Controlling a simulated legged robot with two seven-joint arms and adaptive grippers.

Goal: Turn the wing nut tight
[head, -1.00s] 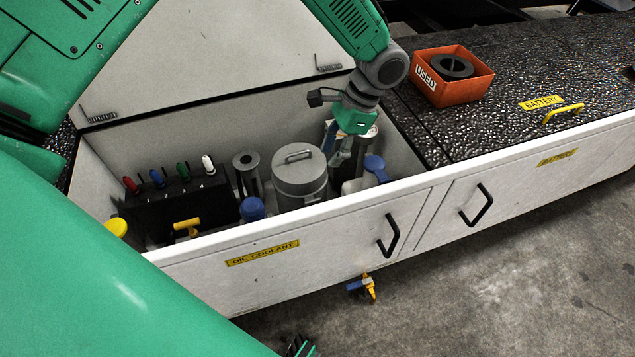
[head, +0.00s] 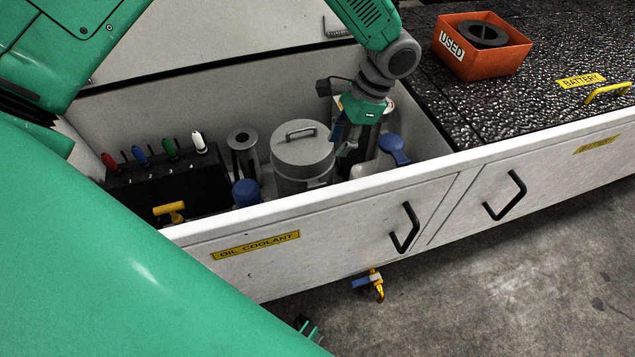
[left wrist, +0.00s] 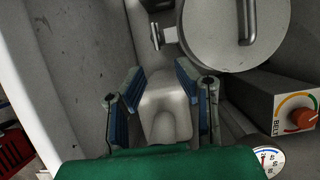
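My left gripper (head: 347,142) reaches down into the open bay, just right of the grey lidded canister (head: 302,152). In the left wrist view its blue-padded fingers (left wrist: 160,92) are spread apart on either side of a pale grey rounded piece (left wrist: 165,100); contact is not visible. The canister lid (left wrist: 225,30) fills the top right there. A small grey fitting (left wrist: 170,38) juts from the lid's edge, ahead of the fingers; it may be the wing nut's clamp, but I cannot make out its wings or whether it is tight.
A white container with a blue cap (head: 393,148) stands right of the gripper. A black lever block (head: 165,185) and a blue-capped bottle (head: 246,192) are to the left. The bay's front wall (head: 330,205) is close. A red-knobbed control box (left wrist: 275,105) flanks the fingers.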

